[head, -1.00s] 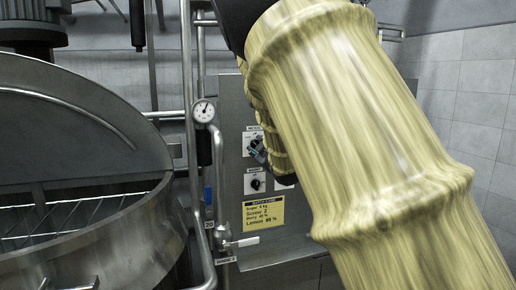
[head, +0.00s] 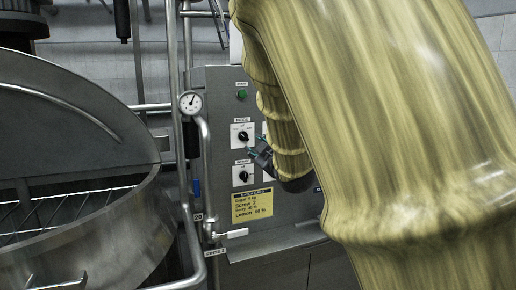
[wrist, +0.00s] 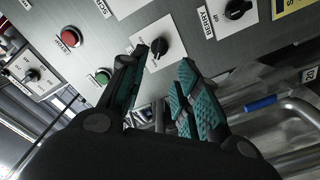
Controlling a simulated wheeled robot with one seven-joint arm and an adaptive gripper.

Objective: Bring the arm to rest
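My arm, in a yellowish sleeve, fills the right of the head view. My gripper (head: 262,154) is in front of the grey control panel (head: 222,88), close to a black knob (head: 242,136) on a white plate. In the wrist view my gripper (wrist: 166,75) has its two teal-padded fingers spread apart with nothing between them. The black knob (wrist: 160,47) shows just beyond the fingertips, and I cannot tell whether a finger touches it.
A large steel mixer vessel (head: 120,225) with a raised lid stands on the left. Pipes, a gauge (head: 191,102) and a white-handled valve (head: 232,234) stand between it and the panel. A yellow card (head: 252,204) is below the knobs. The wrist view shows red (wrist: 70,38) and green (wrist: 103,76) buttons.

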